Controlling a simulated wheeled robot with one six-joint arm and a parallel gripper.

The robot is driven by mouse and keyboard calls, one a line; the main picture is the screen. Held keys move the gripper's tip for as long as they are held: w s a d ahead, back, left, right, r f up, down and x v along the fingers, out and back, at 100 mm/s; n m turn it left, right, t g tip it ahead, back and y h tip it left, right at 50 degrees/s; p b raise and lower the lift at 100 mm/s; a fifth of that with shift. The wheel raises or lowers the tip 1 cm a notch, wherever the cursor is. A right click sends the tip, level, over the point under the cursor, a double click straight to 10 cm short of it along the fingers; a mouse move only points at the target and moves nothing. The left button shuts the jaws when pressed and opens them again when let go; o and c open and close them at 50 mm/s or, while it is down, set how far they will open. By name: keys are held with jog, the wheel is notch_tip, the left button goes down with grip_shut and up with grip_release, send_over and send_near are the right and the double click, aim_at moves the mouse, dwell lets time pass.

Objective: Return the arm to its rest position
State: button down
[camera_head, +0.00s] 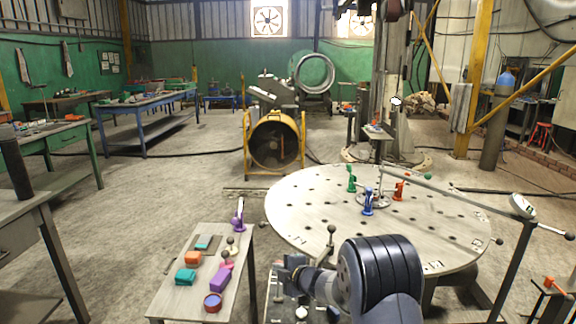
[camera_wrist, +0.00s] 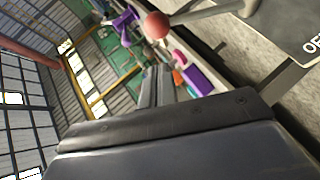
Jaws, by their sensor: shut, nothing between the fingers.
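My arm is folded low at the bottom of the head view, beside the small side table and in front of the round table. My gripper (camera_wrist: 158,72) points away in the wrist view, its two narrow fingers together with nothing between them. In the head view the wrist end (camera_head: 290,273) is at the right edge of the side table; the fingertips are hard to make out there. The wrist view is tilted and shows a red ball-ended lever (camera_wrist: 157,25) close to the fingers.
The side table (camera_head: 178,293) carries a purple block (camera_head: 220,279), an orange block (camera_head: 193,258), a teal block (camera_head: 185,277) and a purple clamp (camera_head: 238,219). The round perforated table (camera_head: 310,215) holds blue (camera_head: 367,203), green (camera_head: 351,180) and red (camera_head: 399,190) clamps. Floor at left is open.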

jog(key=r+v, duration=0.1)
jog(key=v, duration=0.9)
jog(key=f+x, duration=0.1)
jog(key=x, duration=1)
jog(key=s+f+n+t+y+b, duration=0.1)
jog(key=s+t+b, duration=0.1)
jog(key=b, duration=0.6)
jog(key=s+f+n+t+y+b, duration=0.1)
jog(key=s+f+b, duration=0.1)
jog(key=b, duration=0.7)
jog(key=s+f+n+t+b, duration=0.1)
jog(key=s+n+t+b, duration=0.1)
jog(key=b, duration=0.6)
jog(key=shift+s+d+f+t+y, duration=0.2)
jog(key=shift+s+d+t+y, duration=0.15)
jog(key=shift+s, duration=0.3)
jog(key=s+f+n+t+y+b, duration=0.1)
jog(key=b, duration=0.3)
jog(key=shift+s+f+n+y, duration=0.25)
jog(key=shift+s+n+y, duration=0.1)
jog(key=shift+s+n, duration=0.05)
jog(key=shift+s+b, duration=0.2)
jog(key=shift+b, duration=0.1)
